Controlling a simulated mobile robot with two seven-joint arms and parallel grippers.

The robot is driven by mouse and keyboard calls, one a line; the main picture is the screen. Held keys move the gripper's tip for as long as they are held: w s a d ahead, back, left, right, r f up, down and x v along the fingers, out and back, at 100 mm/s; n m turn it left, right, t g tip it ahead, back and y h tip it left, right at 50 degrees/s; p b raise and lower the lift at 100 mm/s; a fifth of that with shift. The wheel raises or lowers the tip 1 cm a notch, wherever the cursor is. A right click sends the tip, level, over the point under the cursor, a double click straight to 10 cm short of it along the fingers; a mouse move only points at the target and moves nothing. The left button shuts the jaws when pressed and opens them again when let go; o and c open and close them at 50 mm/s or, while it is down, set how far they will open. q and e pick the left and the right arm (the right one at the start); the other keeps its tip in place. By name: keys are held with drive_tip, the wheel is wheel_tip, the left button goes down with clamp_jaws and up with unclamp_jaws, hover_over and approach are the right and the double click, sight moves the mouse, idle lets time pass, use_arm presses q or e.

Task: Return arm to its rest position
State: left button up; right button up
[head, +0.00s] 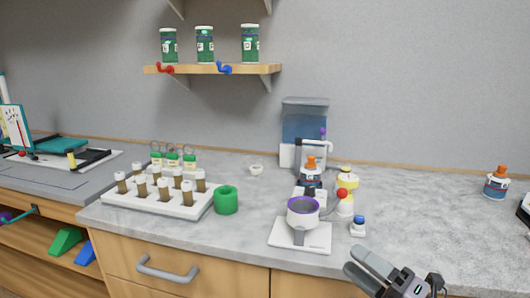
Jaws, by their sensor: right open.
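My right gripper (372,268) is open and empty at the bottom right, in front of the counter's front edge. It touches nothing that I can see. The counter (270,170) stands behind it. A small white bottle with a blue cap (358,226) stands just beyond the gripper. My left gripper is not in view.
A white rack (150,203) of brown vials and a green cylinder (227,200) stand to the left. A blue-tanked device (304,130) is at the back. A drawer handle (167,273) sticks out below.

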drive_tip(key=s+d+f+m+g+h+p, duration=0.1)
drive_tip(key=s+f+m+g+h, duration=0.1)
drive_tip(key=s+f+m+h, duration=0.4)
drive_tip(key=s+d+f+m+g+h+p, duration=0.1)
drive_tip(key=s+f+m+h, duration=0.4)
drive_tip(key=s+f+m, duration=0.9)
wheel_tip(320, 180, down, 6)
drive_tip(key=m+g, duration=0.1)
drive_tip(key=m, duration=0.5)
drive_tip(key=shift+s+d+m+h, duration=0.15)
drive_tip(key=shift+d+m+h, duration=0.15)
drive_tip(key=shift+d+h, duration=0.1)
